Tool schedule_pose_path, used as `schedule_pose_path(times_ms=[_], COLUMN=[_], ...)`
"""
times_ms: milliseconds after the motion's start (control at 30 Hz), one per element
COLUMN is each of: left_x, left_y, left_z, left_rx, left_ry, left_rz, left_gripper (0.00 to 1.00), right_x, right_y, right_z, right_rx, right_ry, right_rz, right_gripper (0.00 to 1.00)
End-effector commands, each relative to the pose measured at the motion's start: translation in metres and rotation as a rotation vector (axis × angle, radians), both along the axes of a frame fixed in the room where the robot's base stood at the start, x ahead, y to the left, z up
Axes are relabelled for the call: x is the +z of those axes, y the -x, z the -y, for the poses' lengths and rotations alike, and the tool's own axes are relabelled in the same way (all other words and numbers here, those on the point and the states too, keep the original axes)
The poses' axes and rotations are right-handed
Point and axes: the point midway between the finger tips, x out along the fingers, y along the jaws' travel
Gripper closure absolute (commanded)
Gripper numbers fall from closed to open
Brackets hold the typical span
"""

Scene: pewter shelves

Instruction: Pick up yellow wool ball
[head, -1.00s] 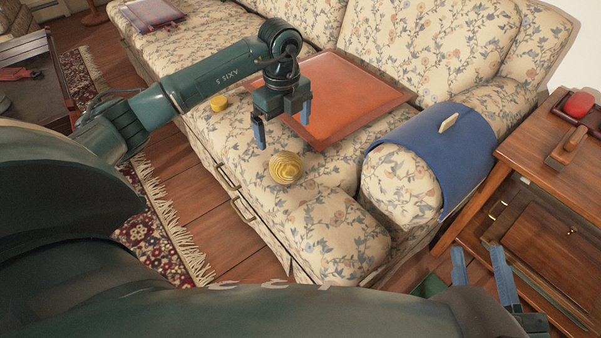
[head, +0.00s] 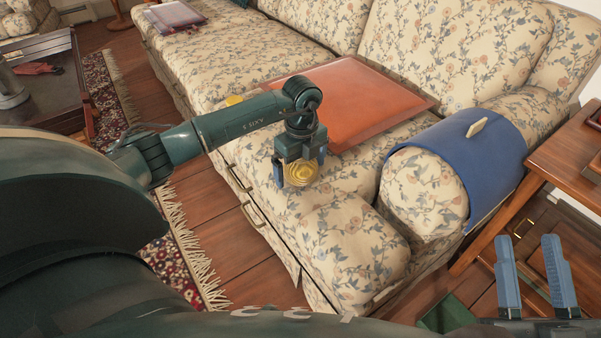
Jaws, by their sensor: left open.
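The yellow wool ball (head: 301,175) sits on the floral sofa seat, near its front edge. My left gripper (head: 299,172) is directly above and around it, fingers pointing down and open. One finger shows at the ball's left and the other at its right; the gripper body hides the ball's top. I cannot tell whether the fingers touch it. My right gripper (head: 535,285) is at the lower right, fingers apart and pointing up, with nothing between them.
An orange-red tray (head: 362,98) lies on the sofa (head: 345,240) just behind the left gripper. A blue cover (head: 480,155) drapes the sofa arm. A wooden side table (head: 570,150) stands at the right.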

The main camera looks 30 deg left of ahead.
Motion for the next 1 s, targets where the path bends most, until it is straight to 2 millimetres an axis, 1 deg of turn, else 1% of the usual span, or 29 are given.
schedule_pose_path(times_ms=[200, 267, 800, 1000], left_x=[-0.0007, -0.0007, -0.0005, -0.0001], left_y=[0.0, 0.0, 0.0, -0.0001], left_z=[0.0, 0.0, 0.0001, 0.0], left_rx=[0.0, 0.0, -0.001, -0.001], left_ry=[0.0, 0.0, 0.0, 0.0], left_rz=[0.0, 0.0, 0.0, 0.0], left_gripper=[0.01, 0.05, 0.49, 0.5], right_x=[0.0013, 0.0011, 0.0009, 0.001], right_y=[-0.0002, -0.0002, -0.0003, -0.0003], right_z=[0.0003, 0.0003, 0.0004, 0.0005], right_rx=[-0.001, -0.001, -0.002, -0.002], right_ry=[0.002, 0.002, 0.002, 0.002], right_rz=[0.007, 0.006, 0.006, 0.006], right_gripper=[0.64, 0.64, 0.64, 0.64])
